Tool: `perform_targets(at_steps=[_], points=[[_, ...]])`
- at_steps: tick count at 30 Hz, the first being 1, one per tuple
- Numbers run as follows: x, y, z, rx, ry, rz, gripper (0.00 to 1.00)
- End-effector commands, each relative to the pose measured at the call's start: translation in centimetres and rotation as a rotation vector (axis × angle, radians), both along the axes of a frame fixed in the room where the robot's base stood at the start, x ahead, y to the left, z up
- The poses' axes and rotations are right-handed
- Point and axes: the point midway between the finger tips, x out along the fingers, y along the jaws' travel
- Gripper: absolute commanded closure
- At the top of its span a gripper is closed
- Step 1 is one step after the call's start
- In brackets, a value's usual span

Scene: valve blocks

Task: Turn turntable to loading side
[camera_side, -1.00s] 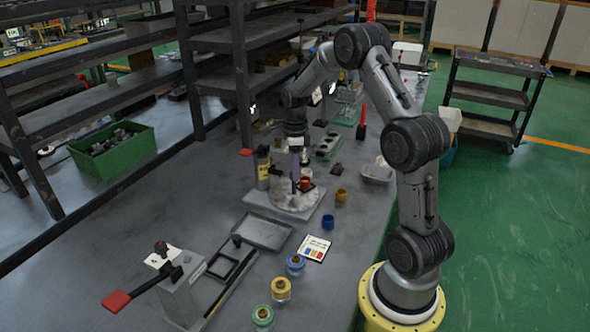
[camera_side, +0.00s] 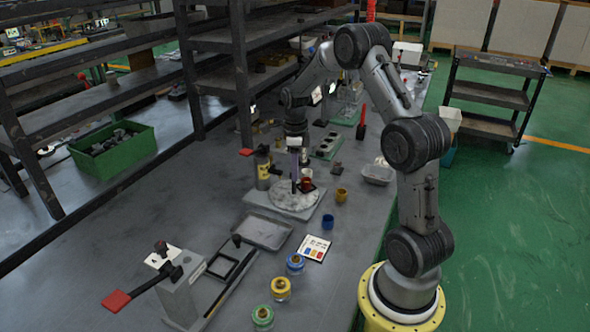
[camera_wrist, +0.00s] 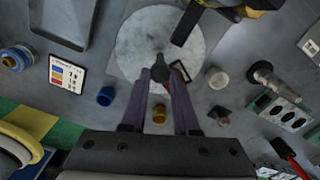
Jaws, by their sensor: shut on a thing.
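The turntable is a pale, mottled round disc (camera_side: 296,204) on a square grey plate (camera_side: 262,205) in the middle of the bench. It fills the top middle of the wrist view (camera_wrist: 140,40). A dark upright knob (camera_wrist: 158,66) stands near the disc's edge. My gripper (camera_wrist: 160,76) has its purple fingers shut on this knob. In the side view my gripper (camera_side: 294,182) points down over the disc, and its fingertips partly hide the knob. A red cup (camera_side: 306,184) stands close beside the fingers. Its contact with the disc is unclear.
A blue cup (camera_side: 327,221) and a yellow cup (camera_side: 341,194) stand right of the plate. A black and yellow bottle (camera_side: 262,170) stands close behind left. A grey tray (camera_side: 263,233) and a printed card (camera_side: 314,248) lie in front. A red-handled lever fixture (camera_side: 180,290) stands front left.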

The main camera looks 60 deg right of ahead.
Motion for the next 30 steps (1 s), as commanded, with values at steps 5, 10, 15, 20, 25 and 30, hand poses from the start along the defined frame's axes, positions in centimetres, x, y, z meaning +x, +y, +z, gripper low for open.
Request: perform_targets(at_steps=[5, 10, 15, 20, 25, 30], points=[[0.1, -0.1, 0.3, -0.003, -0.004, -0.004, 0.50], [0.0, -0.1, 0.1, -0.001, -0.003, -0.002, 0.41], [0.0, 0.0, 0.1, 0.000, -0.002, -0.001, 0.41], [0.1, -0.1, 1.3, -0.003, -0.004, -0.001, 0.41], [0.1, -0.1, 4.5, -0.005, -0.007, -0.001, 0.41], [0.1, -0.1, 8.3, -0.004, -0.007, -0.002, 0.41]])
